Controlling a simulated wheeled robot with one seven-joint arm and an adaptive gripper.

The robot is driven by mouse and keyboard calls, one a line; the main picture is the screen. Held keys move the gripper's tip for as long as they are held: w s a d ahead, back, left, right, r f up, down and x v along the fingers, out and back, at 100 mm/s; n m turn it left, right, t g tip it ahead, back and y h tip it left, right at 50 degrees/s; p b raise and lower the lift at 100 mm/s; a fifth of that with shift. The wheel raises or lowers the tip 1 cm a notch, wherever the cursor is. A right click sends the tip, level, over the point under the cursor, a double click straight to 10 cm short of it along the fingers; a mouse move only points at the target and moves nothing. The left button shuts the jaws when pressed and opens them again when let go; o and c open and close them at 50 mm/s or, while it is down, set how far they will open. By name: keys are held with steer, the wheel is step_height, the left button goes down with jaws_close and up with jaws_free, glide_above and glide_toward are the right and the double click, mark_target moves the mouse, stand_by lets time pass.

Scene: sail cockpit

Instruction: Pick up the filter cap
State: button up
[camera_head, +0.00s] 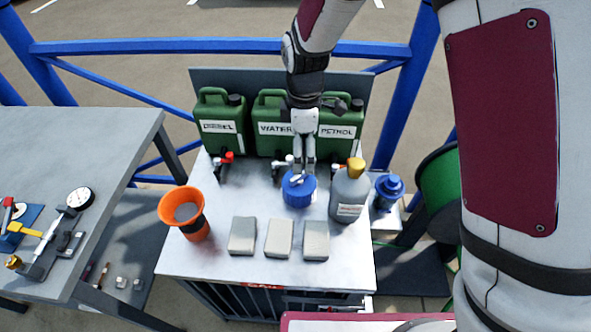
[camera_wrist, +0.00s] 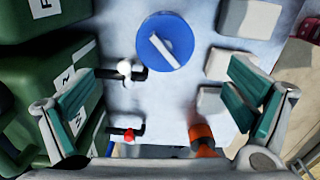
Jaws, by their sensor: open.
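The filter cap, which I take to be the round blue piece (camera_head: 299,190) with a pale bar across its top, sits on the grey bench, in front of the green cans. It also shows in the wrist view (camera_wrist: 164,55), near the top edge. My gripper (camera_head: 304,172) points down over the bench and overlaps the cap's back edge in the head view. In the wrist view my gripper (camera_wrist: 163,105) is open, with its teal finger pads wide apart and nothing between them. The cap lies beyond the fingertips there, apart from them.
Green cans (camera_head: 222,122) with taps line the bench's back. An orange funnel (camera_head: 187,212) stands left. A grey bottle (camera_head: 348,192) with a yellow cap stands close right of the cap. Several pale blocks (camera_head: 279,238) lie in front. A blue-topped unit (camera_head: 388,190) is farther right.

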mark_target(299, 182)
steer(key=shift+a+f, duration=0.2)
steer(key=shift+f, duration=0.25)
step_height(299, 182, down, 8)
steer(key=shift+f, duration=0.1)
steer(key=f, duration=0.2)
steer(key=s+f+p, duration=0.1)
steer(key=f, duration=0.1)
steer(key=shift+a+f, duration=0.1)
steer(key=shift+f, duration=0.15)
steer(key=shift+w+f, duration=0.15)
steer(key=shift+f, duration=0.3)
steer(key=c, duration=1.4)
